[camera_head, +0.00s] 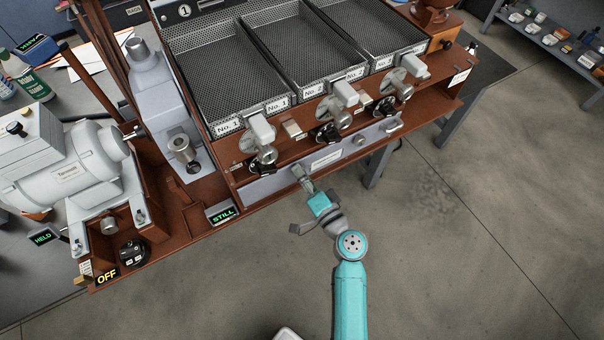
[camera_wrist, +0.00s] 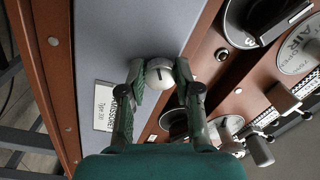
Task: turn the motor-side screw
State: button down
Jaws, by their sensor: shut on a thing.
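The motor-side screw (camera_wrist: 160,73) is a round pale metal head with a dark slot on the grey front panel (camera_head: 268,187). In the wrist view my gripper (camera_wrist: 158,78) has one finger on each side of the head and is shut on it. In the head view my gripper (camera_head: 303,176) is at the panel's left part, on the motor's side, and hides most of that screw. The other screw (camera_head: 360,141) sits further right on the same panel, past the white label (camera_head: 327,158). The motor (camera_head: 78,165) stands at the left.
Above the panel are several handles and dark knobs (camera_head: 328,133), close over my gripper. Mesh trays (camera_head: 235,85) lie behind them. Small signs read STILL (camera_head: 222,214), HELD (camera_head: 42,238) and OFF (camera_head: 106,276). The floor (camera_head: 450,240) at the right is clear.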

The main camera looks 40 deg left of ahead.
jog(key=m, duration=1.2)
jog(key=m+t, duration=0.1)
jog(key=m, duration=1.1)
jog(key=shift+r+m+h, duration=0.1)
jog(key=shift+m+h, duration=0.3)
jog(key=c, duration=0.8)
grip_release()
jog(key=v, duration=1.2)
jog(key=shift+r, duration=0.1)
